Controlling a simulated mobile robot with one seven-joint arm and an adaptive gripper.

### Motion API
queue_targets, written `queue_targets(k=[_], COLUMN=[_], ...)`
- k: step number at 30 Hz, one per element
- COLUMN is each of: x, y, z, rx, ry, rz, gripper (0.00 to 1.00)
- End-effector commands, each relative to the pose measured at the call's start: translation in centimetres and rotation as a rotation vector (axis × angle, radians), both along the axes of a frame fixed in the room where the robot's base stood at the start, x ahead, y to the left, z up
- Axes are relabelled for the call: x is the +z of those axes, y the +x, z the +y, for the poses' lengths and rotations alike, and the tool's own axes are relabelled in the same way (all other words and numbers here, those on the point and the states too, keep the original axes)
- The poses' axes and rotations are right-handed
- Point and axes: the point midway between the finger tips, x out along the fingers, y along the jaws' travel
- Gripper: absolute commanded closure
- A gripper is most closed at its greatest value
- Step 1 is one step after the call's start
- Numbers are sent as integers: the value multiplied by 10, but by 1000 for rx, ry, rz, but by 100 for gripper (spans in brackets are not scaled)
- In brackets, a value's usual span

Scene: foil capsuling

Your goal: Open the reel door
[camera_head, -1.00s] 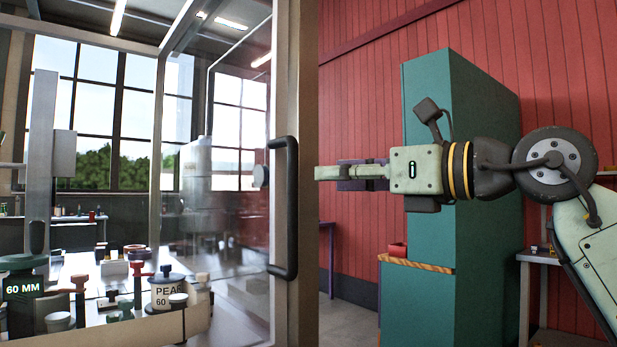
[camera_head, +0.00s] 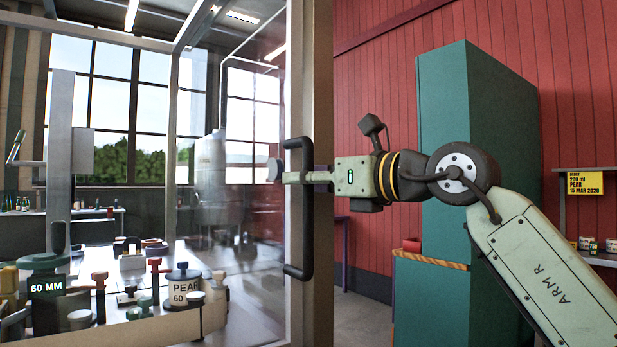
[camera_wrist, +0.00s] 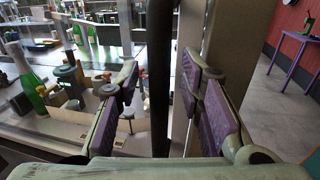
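The reel door (camera_head: 250,235) is a clear glass panel in a pale frame at the centre of the head view, and it looks closed. Its black upright bar handle (camera_head: 308,228) is on the right side of the panel; the handle also shows in the wrist view (camera_wrist: 160,40). My gripper (camera_head: 296,178) reaches the upper part of the handle from the right. In the wrist view, my gripper (camera_wrist: 162,90) has its purple-padded fingers apart, one on each side of the bar. Gaps show between the pads and the bar.
Behind the glass is a bench with a dark green "60 MM" container (camera_head: 45,290), a "PEAR 60" container (camera_head: 183,290) and several knobs. A teal cabinet (camera_head: 470,150) stands behind my arm. Bare floor (camera_wrist: 270,115) shows at the right of the wrist view.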

Motion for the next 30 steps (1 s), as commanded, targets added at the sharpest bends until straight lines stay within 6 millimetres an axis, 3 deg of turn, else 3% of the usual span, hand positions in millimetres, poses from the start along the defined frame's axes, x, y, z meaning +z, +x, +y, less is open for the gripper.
queue_targets(k=[4, 19, 30], x=[0, 0, 0], y=[0, 0, 0], z=[0, 0, 0], rx=[0, 0, 0], ry=[0, 0, 0], rz=[0, 0, 0], gripper=[67, 100, 100])
